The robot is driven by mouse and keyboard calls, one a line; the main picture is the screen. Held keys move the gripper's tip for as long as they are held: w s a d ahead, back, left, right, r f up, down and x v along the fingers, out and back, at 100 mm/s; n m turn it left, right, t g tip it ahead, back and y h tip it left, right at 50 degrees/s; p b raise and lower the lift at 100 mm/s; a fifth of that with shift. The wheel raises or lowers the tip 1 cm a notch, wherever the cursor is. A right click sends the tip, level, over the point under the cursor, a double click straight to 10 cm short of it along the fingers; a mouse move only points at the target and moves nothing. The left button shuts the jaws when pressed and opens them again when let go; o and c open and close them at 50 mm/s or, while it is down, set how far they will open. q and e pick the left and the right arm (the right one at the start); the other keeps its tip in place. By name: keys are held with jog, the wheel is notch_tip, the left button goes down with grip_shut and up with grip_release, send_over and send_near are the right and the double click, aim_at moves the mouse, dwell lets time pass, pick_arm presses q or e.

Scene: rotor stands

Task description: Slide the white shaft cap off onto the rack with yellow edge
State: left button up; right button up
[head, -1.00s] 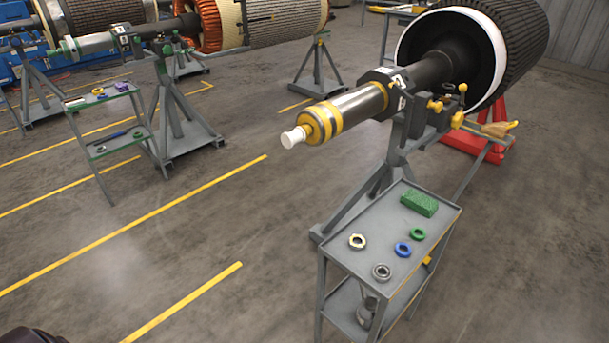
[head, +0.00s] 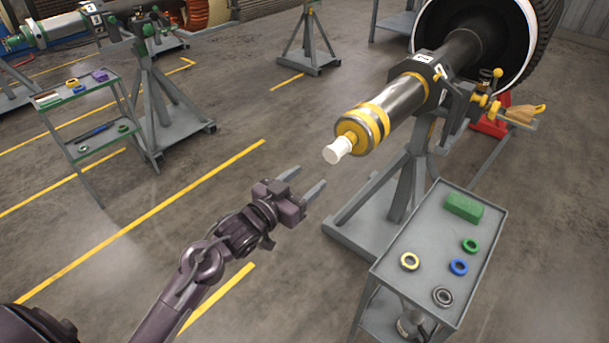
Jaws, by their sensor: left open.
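The white shaft cap (head: 337,151) sits on the near end of the yellow-banded rotor shaft (head: 408,97), which rests in a grey stand (head: 405,185). My left gripper (head: 308,181) is open and empty, with its two fingers pointing up and right. It is below and left of the cap and apart from it. The rack (head: 400,263) stands at the right below the shaft; its top shelf holds a green block (head: 463,208) and several rings. The yellow edge of this rack does not show clearly now. My right gripper is not in view.
A second grey rack (head: 60,109) with a green edge stands at the far left by another rotor stand (head: 172,125). The floor left of the shaft is open.

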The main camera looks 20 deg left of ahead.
aim_at(330, 155)
pick_arm(q)
jog(key=w, duration=0.1)
jog(key=w+d+r+b, duration=0.1)
jog(key=w, duration=0.1)
jog(key=w+b, duration=0.1)
jog(key=shift+w+d+r, duration=0.15)
jog(key=shift+w+d, duration=0.15)
jog(key=shift+d, duration=0.05)
jog(key=x, duration=0.4)
jog(key=shift+r+b, duration=0.15)
jog(key=shift+b, duration=0.15)
jog(key=shift+w+d, duration=0.2)
jog(key=shift+w, duration=0.3)
jog(key=shift+c, duration=0.2)
jog(key=c, duration=0.7)
jog(key=shift+r+p, duration=0.15)
jog(key=shift+p, duration=0.2)
jog(key=shift+c, duration=0.2)
